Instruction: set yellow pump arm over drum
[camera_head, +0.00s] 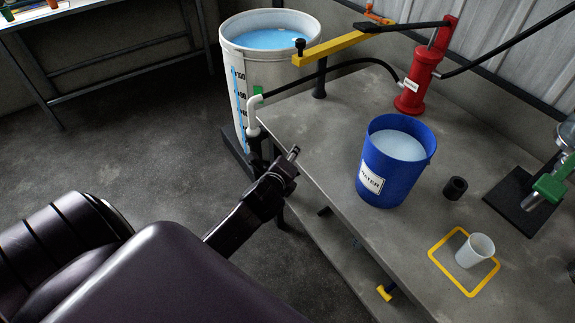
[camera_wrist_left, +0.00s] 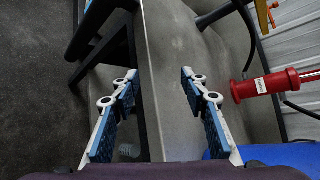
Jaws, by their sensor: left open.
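My left gripper (camera_head: 293,153) is beside the bench's left edge, below and apart from the arm. In the left wrist view its fingers (camera_wrist_left: 160,76) are spread and empty, with the bench edge beyond; the red pump (camera_wrist_left: 260,86) is at right.
A blue water bucket (camera_head: 385,172), a small black cylinder (camera_head: 455,188) and a white cup (camera_head: 474,250) inside a yellow square outline stand on the bench (camera_head: 330,170). A white bent pipe (camera_head: 253,112) rises near the drum. Hoses run to the pump. The floor at left is clear.

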